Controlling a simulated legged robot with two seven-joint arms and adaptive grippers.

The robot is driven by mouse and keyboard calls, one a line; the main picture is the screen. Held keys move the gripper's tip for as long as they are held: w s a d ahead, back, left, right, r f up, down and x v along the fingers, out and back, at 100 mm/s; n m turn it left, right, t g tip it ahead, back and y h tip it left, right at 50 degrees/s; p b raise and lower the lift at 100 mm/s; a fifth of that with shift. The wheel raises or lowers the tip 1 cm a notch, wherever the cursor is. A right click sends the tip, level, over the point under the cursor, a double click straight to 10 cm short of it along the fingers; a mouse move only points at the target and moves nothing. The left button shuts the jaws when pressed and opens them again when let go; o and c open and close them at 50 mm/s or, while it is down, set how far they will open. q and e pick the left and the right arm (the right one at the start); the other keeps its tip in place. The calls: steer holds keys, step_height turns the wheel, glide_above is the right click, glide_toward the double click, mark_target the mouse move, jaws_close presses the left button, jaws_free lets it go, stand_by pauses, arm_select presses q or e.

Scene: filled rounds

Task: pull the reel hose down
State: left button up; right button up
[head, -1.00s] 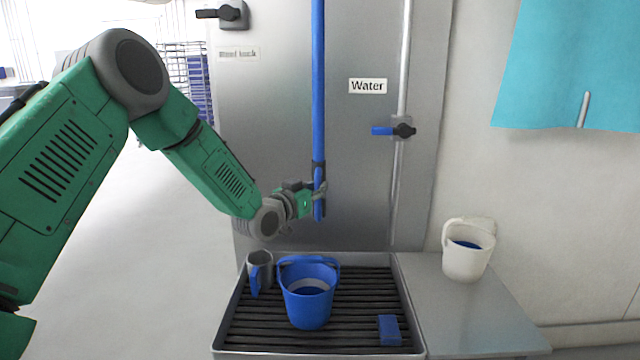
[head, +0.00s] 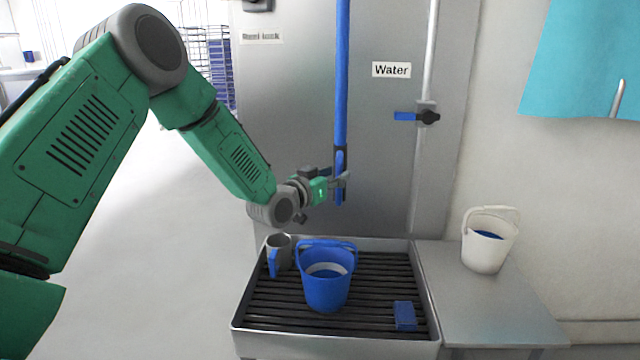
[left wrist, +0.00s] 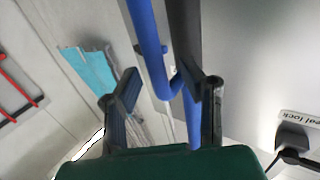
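The blue reel hose (head: 342,75) hangs straight down in front of the steel panel, with a dark sleeve and a short blue end low down. My left gripper (head: 341,180) is at that lower end, its fingertips close to the dark sleeve. In the left wrist view the two fingers (left wrist: 160,102) stand wide apart. The blue hose (left wrist: 146,35) and a dark length beside it run down toward the gap, nearer the right finger. Whether a finger touches the hose I cannot tell. My right gripper is in neither view.
Below the hose is a slatted sink tray (head: 336,343) holding a blue bucket (head: 326,291), a grey jug (head: 284,248) and a blue block (head: 404,315). A white bucket (head: 487,252) stands on the side shelf (head: 490,315). A blue-handled water valve (head: 427,117) is right of the hose.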

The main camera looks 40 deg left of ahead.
arm_select(q)
steer(key=s, duration=1)
steer(key=shift+s+a, duration=0.25)
steer(key=shift+a, duration=0.05)
